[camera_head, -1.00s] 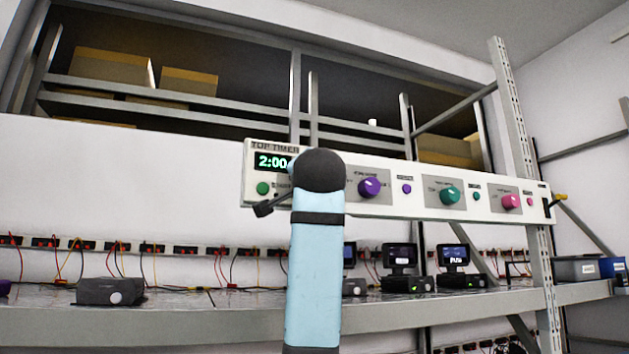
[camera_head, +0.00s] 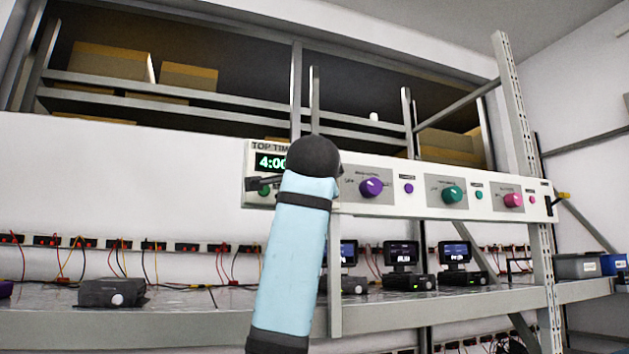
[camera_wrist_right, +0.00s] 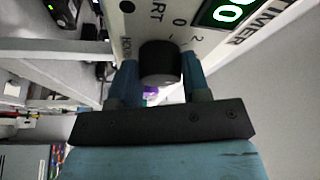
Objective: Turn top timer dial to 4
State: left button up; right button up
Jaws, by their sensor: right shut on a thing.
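The top timer panel (camera_head: 400,199) is a long white control strip across the rack. Its green display (camera_head: 270,162) reads "4:0", with the rest hidden behind my right arm. In the right wrist view the black timer dial (camera_wrist_right: 160,60) sits between the two blue fingers of my right gripper (camera_wrist_right: 160,78), which is shut on it. The printed scale beside the dial shows "0" and "2"; I cannot see the pointer. In the head view the dial is hidden by my right arm. My left gripper is not in view.
The panel also carries a purple knob (camera_head: 371,187), a teal knob (camera_head: 453,194) and a pink knob (camera_head: 513,200). A green button (camera_head: 264,190) is beside my gripper. A shelf (camera_head: 180,322) below holds dark devices and small screens. A rack upright (camera_head: 519,120) stands at the right.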

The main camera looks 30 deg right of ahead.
jog(key=o, duration=0.9)
jog(key=shift+s, duration=0.1)
jog(key=shift+b+v, duration=1.6)
jog(key=shift+v, duration=5.3)
